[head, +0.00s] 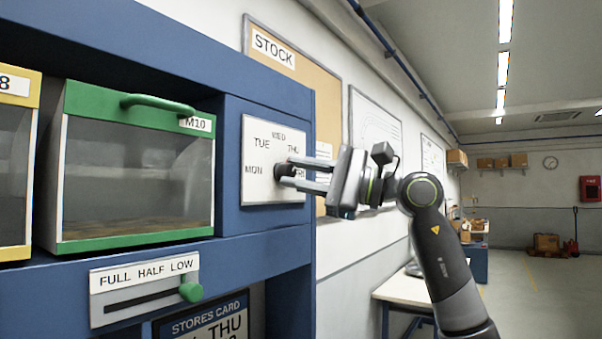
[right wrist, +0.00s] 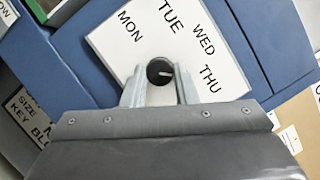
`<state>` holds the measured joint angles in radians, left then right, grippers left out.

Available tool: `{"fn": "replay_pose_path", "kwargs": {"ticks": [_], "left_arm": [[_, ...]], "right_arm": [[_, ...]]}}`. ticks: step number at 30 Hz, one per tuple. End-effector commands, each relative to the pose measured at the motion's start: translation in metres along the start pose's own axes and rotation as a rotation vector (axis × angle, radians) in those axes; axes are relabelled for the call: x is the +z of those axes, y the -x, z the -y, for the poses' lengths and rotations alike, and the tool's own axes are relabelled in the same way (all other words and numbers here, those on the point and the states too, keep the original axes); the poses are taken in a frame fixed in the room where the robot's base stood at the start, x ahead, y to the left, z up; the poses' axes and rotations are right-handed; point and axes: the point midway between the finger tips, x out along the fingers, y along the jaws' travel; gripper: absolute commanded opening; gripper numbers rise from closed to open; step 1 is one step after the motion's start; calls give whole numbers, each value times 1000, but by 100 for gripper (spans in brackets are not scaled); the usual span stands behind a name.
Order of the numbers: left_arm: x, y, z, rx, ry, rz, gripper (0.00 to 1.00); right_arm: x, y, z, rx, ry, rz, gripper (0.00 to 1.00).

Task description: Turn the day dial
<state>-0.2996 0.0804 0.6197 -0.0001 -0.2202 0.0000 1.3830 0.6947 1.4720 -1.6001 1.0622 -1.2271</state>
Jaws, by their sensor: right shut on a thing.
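The day dial's white plate (head: 258,135) is on the blue cabinet front, with MON, TUE, WED, THU and a partly covered FRI around a small dark knob (head: 280,171). My right gripper (head: 292,174) comes in from the right and is shut on the knob. In the right wrist view the round black knob (right wrist: 160,71) sits between the two fingers (right wrist: 161,88). A short white mark on it points to the right in that view, roughly toward THU. FRI is hidden there. My left gripper is not in view.
A green-framed M10 bin (head: 140,190) is left of the dial. Below are a FULL HALF LOW slider with a green knob (head: 191,292) and a STORES CARD (head: 210,325) reading THU, partly cut off. A STOCK board (head: 290,75) is behind; open floor lies to the right.

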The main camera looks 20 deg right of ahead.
Motion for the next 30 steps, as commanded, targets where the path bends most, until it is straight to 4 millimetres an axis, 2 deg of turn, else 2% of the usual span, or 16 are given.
{"fn": "replay_pose_path", "kwargs": {"ticks": [4, 5, 10, 21, 26, 30], "left_arm": [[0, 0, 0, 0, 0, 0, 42], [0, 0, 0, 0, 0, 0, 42], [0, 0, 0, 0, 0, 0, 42], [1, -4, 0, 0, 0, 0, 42], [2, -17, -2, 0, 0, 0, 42], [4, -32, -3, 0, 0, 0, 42]], "right_arm": [[-1, 0, -1, 1, -1, -2, 4], [-1, 0, -1, 1, -1, -2, 28], [-1, 0, 0, 1, -1, -2, 48], [-1, 6, -1, 0, -1, -1, 48], [-3, 30, -3, -2, 1, -6, 48], [-4, 60, -4, -1, 1, -7, 48]]}}
